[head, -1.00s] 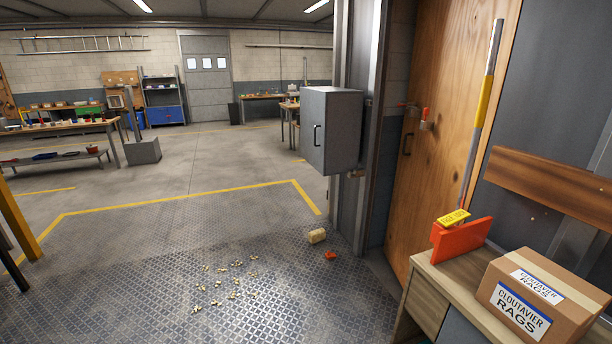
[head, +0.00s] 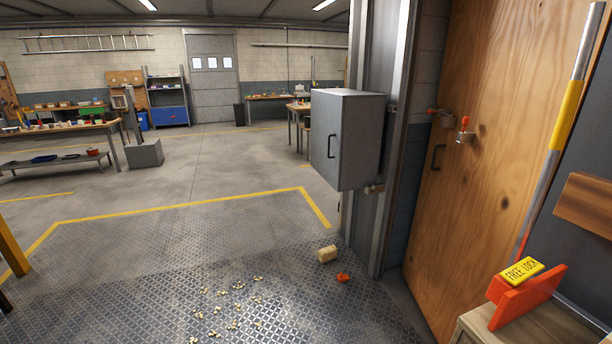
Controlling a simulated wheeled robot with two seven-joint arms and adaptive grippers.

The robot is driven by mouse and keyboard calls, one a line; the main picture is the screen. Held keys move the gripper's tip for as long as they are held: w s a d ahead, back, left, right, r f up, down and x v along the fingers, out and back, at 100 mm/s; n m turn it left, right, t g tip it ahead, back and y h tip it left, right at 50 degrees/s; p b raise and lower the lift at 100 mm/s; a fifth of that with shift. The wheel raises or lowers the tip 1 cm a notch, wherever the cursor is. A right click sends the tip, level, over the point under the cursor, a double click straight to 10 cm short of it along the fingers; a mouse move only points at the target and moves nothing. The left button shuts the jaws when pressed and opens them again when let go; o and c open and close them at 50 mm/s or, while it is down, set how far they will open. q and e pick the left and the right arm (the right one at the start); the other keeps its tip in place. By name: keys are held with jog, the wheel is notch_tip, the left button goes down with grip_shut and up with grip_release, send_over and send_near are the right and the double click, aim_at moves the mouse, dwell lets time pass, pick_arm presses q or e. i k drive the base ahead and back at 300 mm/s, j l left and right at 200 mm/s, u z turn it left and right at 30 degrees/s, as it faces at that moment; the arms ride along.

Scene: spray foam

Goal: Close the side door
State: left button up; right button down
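A tall wooden door (head: 495,150) stands on the right side of the head view, its top cut off by the frame. It has a dark pull handle (head: 437,157) near its left edge and a small metal latch with an orange part (head: 465,130). Its left edge is close to the grey wall and post; I cannot tell whether it sits fully shut in its frame. Neither of my grippers shows in the head view.
A grey wall cabinet (head: 347,140) juts out left of the door. A wooden bench (head: 540,331) with an orange block and yellow "FREE LOCK" tag (head: 523,272) stands at right front. A yellowish block (head: 327,254), an orange piece (head: 343,278) and scattered bits lie on the checkered floor.

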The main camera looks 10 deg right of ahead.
aim_at(507, 66)
jog(key=i+u, duration=0.1)
jog(key=i, duration=0.7)
jog(key=i+z, duration=0.2)
jog(key=i, duration=0.6)
jog(key=i+z, duration=0.4)
jog(key=i+j+z, duration=0.1)
jog(key=z, duration=0.35)
jog(key=i+z, duration=0.2)
jog(key=z, duration=0.25)
jog(key=i+j+z, duration=0.15)
jog(key=z, duration=0.3)
jog(key=i+z, duration=0.25)
jog(key=z, duration=0.2)
jog(key=i+j+z, duration=0.2)
jog(key=z, duration=0.2)
jog(key=i+j+z, duration=0.4)
jog(key=k+l, duration=0.1)
